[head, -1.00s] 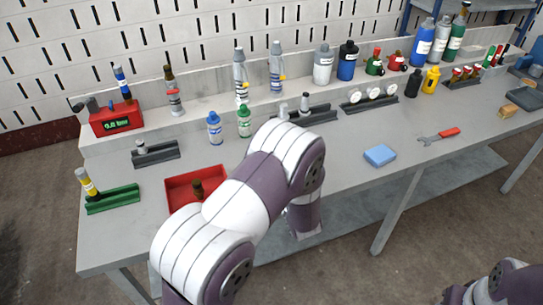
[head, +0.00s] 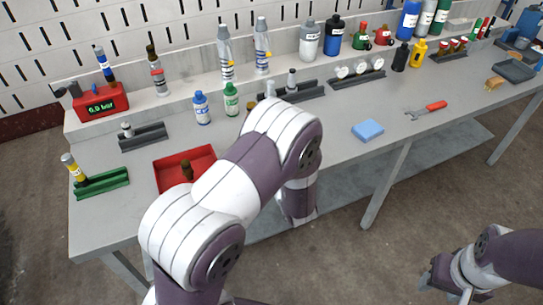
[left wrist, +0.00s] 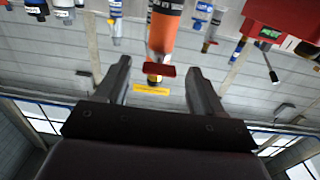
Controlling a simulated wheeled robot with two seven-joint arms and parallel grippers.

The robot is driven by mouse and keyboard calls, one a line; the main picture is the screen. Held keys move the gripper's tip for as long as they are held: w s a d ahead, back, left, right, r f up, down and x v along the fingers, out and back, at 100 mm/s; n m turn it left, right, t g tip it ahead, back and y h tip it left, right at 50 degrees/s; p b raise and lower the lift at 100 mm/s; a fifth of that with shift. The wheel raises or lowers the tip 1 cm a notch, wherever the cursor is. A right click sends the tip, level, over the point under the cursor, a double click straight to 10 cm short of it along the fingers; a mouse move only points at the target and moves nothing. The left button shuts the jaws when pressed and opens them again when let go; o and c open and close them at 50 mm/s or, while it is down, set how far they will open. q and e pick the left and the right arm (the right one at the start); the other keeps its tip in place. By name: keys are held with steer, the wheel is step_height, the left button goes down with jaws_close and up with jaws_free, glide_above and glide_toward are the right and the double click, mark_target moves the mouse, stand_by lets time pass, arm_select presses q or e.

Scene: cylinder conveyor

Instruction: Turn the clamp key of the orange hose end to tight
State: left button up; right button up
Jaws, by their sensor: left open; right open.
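In the left wrist view an orange hose end (left wrist: 163,33) hangs in the middle of the picture, with a red clamp key (left wrist: 159,69) set crosswise at its near end. A yellow label (left wrist: 151,90) shows just below the key. My left gripper (left wrist: 159,72) is open, its fingers on either side of the key with a gap on both sides. In the head view my left arm hides the hose end and the left gripper. My right gripper (head: 442,285) is open and empty, off the bench at lower right.
A red gauge box (head: 101,102) stands at the bench's left. A red tray (head: 166,179) lies beside my left arm. Several bottles and holders line the back. A blue sponge (head: 368,130) and a wrench (head: 426,111) lie on the right, with bare bench around them.

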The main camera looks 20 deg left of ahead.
arm_select(q)
steer(key=v, duration=1)
steer(key=shift+f, duration=0.1)
